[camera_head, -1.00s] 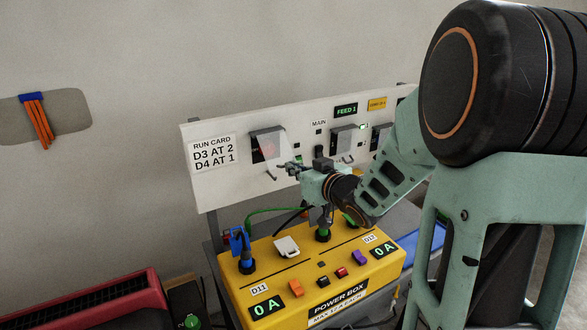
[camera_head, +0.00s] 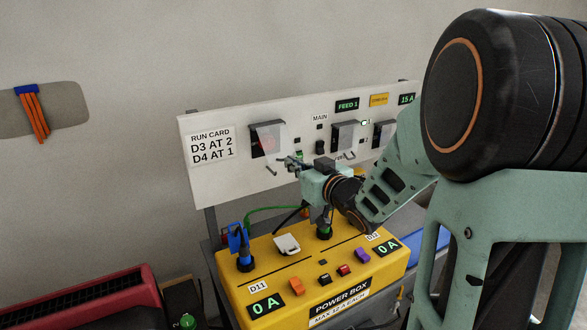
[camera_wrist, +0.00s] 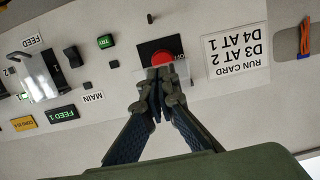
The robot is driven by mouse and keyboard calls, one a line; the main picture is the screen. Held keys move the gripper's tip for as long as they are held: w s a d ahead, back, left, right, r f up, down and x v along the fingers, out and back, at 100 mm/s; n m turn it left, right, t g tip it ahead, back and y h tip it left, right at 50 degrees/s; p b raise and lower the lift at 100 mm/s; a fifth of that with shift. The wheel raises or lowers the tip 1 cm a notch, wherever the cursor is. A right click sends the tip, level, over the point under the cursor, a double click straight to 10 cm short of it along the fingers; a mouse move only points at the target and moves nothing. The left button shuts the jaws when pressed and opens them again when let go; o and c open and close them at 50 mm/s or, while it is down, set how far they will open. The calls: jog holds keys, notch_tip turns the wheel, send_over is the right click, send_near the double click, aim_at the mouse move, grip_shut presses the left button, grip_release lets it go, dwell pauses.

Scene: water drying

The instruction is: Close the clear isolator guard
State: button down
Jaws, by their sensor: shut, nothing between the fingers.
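The isolator (camera_head: 264,140) is a dark square with a red part on the left of the white panel. Its clear guard (camera_head: 271,147) lies over it, close to the panel face; I cannot tell whether it is fully seated. In the wrist view, which is upside down, the red knob (camera_wrist: 163,57) shows with the guard's pale clear edge by my fingertips. My gripper (camera_wrist: 158,77) is shut and empty, at or very near the guard; contact is unclear. In the head view my gripper (camera_head: 285,161) is just right of and below the isolator.
The run card (camera_head: 210,146) is on the panel's left. The yellow power box (camera_head: 300,267), with upright plugs and cables, stands below my wrist.

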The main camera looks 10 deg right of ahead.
jog(key=w+a+f+t+y+b, duration=0.1)
jog(key=w+f+t+b, duration=0.4)
jog(key=b, duration=2.1)
jog(key=shift+w+a+f+t+y+b, duration=0.35)
jog(key=shift+a+f+t+y+b, duration=0.1)
jog(key=shift+f, duration=0.4)
